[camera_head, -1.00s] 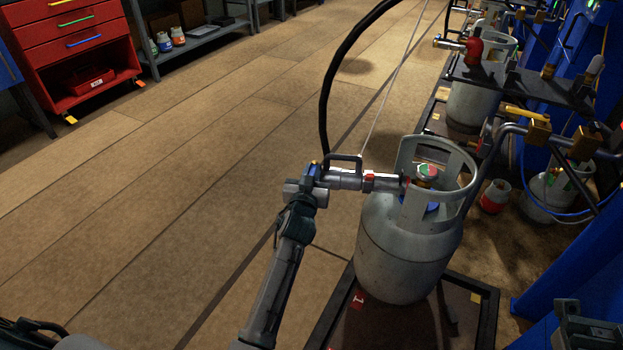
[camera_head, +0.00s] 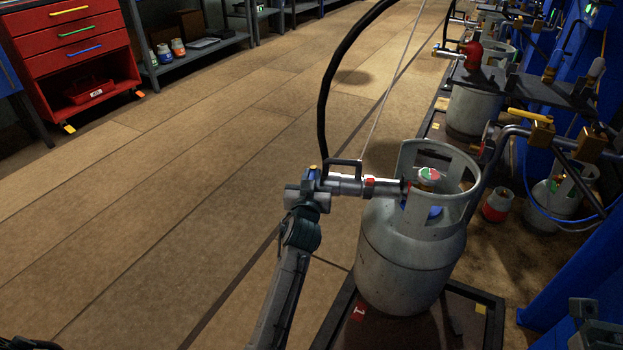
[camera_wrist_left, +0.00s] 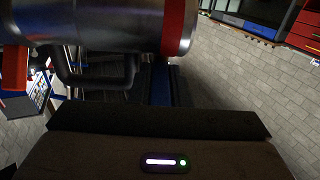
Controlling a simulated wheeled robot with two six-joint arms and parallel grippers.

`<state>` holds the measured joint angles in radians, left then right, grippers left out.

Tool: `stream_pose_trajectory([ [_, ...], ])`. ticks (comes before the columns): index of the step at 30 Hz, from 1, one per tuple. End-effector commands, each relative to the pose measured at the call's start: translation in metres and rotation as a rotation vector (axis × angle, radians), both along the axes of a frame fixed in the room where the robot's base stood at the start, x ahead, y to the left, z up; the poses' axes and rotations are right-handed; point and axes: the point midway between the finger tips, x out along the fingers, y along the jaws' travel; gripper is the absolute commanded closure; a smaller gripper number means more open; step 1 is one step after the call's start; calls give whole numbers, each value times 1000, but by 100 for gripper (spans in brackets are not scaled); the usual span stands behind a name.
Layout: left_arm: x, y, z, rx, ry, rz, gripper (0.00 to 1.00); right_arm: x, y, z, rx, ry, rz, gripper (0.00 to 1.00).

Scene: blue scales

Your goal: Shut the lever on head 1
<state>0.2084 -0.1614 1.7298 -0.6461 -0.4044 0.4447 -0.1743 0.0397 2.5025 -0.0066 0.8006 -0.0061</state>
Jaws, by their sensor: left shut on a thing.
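A metal filling head (camera_head: 345,186) with a red ring, black hose and dark loop handle lies level against the valve of a grey gas cylinder (camera_head: 405,262). The cylinder stands upright on a scale marked 1 (camera_head: 358,313). My left gripper (camera_head: 312,192) is at the head's hose end, shut on a part there that looks like the lever; the jaws hide most of it. The left wrist view shows the head's barrel (camera_wrist_left: 100,22) close above the gripper body. A dark grey part (camera_head: 598,325) at the lower right resembles my right gripper; its jaws are unclear.
More cylinders (camera_head: 470,108) and blue stands with hoses line the right side. A red drawer cabinet (camera_head: 75,55) and shelves are far left. The wooden floor on the left is clear.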

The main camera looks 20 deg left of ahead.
Motion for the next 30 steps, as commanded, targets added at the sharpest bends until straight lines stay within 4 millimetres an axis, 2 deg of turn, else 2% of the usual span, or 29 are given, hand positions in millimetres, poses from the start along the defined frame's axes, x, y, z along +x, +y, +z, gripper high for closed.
stream_pose_trajectory([
  [8,0,-1,-2,-5,4,-1,100,2,0,-2,-5,10,1,100],
  [9,0,-1,-2,-4,4,-1,78,3,0,-3,-6,12,1,100],
  [12,0,-1,-2,-4,3,-1,62,4,0,-4,-7,15,1,100],
  [24,0,-2,-1,-3,1,-2,62,3,1,-4,-11,18,2,100],
  [30,1,-2,4,0,2,-19,62,3,0,10,-10,16,1,100],
])
